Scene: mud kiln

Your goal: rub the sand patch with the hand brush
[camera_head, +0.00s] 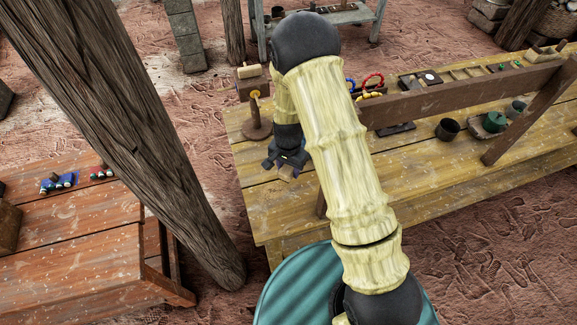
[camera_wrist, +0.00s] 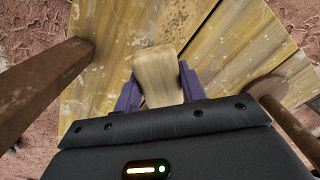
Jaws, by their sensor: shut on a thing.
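My gripper (camera_head: 286,160) is over the near left end of the yellow plank table (camera_head: 275,215). In the wrist view my gripper (camera_wrist: 157,92) has its two purple fingers on either side of a pale wooden block (camera_wrist: 157,75), which looks like the back of the hand brush. The fingers are shut on it. Its bristles are hidden, and I cannot tell whether it touches the table.
A wooden stand with a round base (camera_head: 257,132) is close beside my gripper. A brown beam (camera_head: 455,95) runs above the table. Red and yellow rings (camera_head: 373,80), a dark cup (camera_head: 447,129) and a green pot (camera_head: 494,122) lie farther right. A thick post (camera_head: 125,130) stands at left.

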